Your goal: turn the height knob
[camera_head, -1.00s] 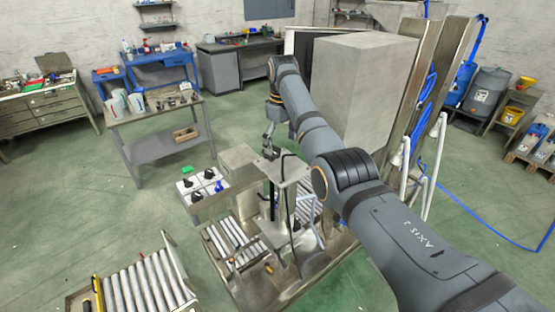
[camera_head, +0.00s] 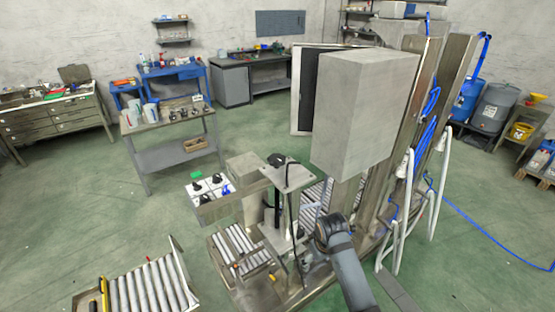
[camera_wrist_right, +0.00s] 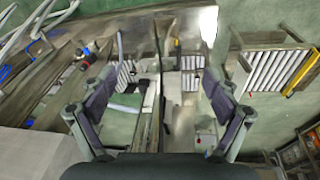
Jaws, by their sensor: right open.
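A control panel (camera_head: 210,188) with several black knobs and one blue knob (camera_head: 227,190) stands left of the machine in the head view. A black knob-like part (camera_head: 277,159) sits on the machine's top plate (camera_head: 290,175). I cannot tell which is the height knob. My right arm reaches in from the bottom, its wrist low and right of the machine column; its fingers are hidden there. In the right wrist view my right gripper (camera_wrist_right: 162,88) is open with nothing between its fingertips, above the machine. My left gripper is not in view.
White posts and a blue hose (camera_head: 490,222) are on the right. Green floor between the benches and machine is free.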

